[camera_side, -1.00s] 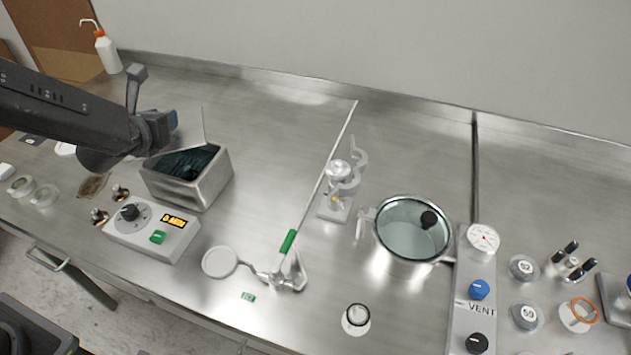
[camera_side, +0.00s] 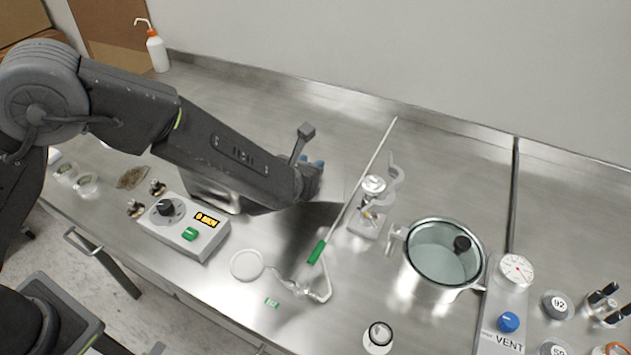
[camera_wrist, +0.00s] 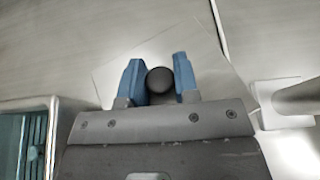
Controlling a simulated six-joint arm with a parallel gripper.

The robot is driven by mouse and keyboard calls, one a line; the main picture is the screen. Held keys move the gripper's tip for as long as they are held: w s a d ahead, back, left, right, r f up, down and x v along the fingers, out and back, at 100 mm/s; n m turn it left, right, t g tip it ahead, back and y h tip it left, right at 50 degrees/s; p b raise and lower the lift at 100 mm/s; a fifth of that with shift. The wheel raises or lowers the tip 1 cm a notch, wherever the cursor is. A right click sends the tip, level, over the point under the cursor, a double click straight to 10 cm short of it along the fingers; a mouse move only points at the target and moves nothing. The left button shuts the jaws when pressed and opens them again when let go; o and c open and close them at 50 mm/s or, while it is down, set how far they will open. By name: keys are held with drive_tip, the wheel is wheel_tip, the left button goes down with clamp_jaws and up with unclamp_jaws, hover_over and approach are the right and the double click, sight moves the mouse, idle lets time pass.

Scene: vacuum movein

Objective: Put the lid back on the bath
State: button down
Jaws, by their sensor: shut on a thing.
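My gripper (camera_wrist: 160,80) has blue fingertips closed on a round black knob (camera_wrist: 159,81) in the wrist view. The knob sits on a clear, thin square lid (camera_wrist: 160,55), which shows tilted in the picture below the fingers. In the side view my gripper (camera_side: 312,170) is above the bench, right of the bath (camera_side: 215,198), and the lid is hard to make out. The metal bath is mostly hidden behind my arm there. In the wrist view the bath (camera_wrist: 56,118) is at the lower left, uncovered, with teal slats inside; the lid is clear of it.
A control box (camera_side: 185,225) stands in front of the bath. Right of my gripper are a rod with a green grip (camera_side: 316,252), a glass apparatus (camera_side: 372,200) and a glass-lidded pot (camera_side: 440,255). A wash bottle (camera_side: 157,52) stands at the back left.

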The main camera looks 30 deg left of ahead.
drive_tip(key=shift+f, duration=1.95)
drive_tip(key=c, duration=0.9)
unclamp_jaws()
drive_tip(key=shift+f, duration=0.15)
drive_tip(key=shift+o, duration=0.2)
drive_tip(key=shift+r, duration=0.2)
drive_tip(key=shift+o, duration=0.2)
drive_tip(key=v, duration=1.2)
drive_tip(key=shift+f, duration=0.1)
